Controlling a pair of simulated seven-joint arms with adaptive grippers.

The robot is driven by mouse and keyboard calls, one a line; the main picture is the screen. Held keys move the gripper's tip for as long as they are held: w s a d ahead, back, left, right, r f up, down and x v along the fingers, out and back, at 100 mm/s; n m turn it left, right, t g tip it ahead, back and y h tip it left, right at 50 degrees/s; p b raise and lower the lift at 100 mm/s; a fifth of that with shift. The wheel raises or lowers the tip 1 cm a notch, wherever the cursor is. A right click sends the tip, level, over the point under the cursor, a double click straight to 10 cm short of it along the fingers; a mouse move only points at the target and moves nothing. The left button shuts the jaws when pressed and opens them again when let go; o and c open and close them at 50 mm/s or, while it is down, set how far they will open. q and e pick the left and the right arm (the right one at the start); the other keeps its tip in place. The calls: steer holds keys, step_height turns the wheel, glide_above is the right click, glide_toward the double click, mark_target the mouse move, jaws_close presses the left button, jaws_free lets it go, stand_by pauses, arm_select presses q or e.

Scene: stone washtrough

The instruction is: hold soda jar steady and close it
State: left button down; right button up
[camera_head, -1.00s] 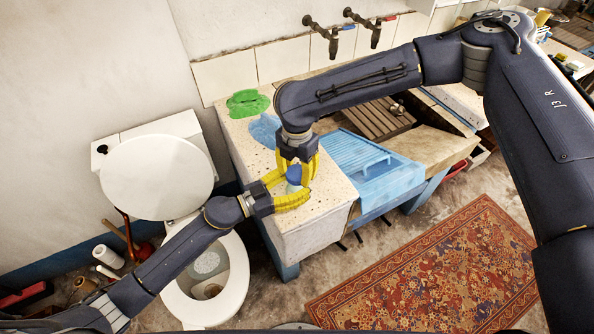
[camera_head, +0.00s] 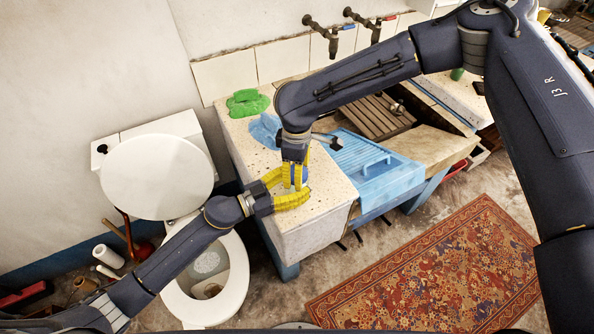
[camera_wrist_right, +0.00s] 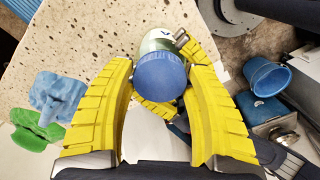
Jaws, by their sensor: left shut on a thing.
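The soda jar stands on the pale speckled counter near its front edge, mostly hidden by the yellow fingers. In the right wrist view its pale, rounded body (camera_wrist_right: 157,40) shows behind the blue lid (camera_wrist_right: 160,76). My left gripper (camera_head: 288,192) comes in from the left, low at the counter, and is shut on the jar. My right gripper (camera_head: 296,184) points down from above; its fingers (camera_wrist_right: 158,72) lie close against both sides of the lid and look shut on it. How tightly the lid sits on the jar is hidden.
A green cloth (camera_head: 247,103) and a blue cloth (camera_head: 265,130) lie behind on the counter. A blue ribbed board (camera_head: 362,158) sits in the trough to the right. A patterned rug (camera_head: 425,265) covers the floor.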

steer(key=shift+o, duration=1.2)
steer(key=shift+r, duration=2.25)
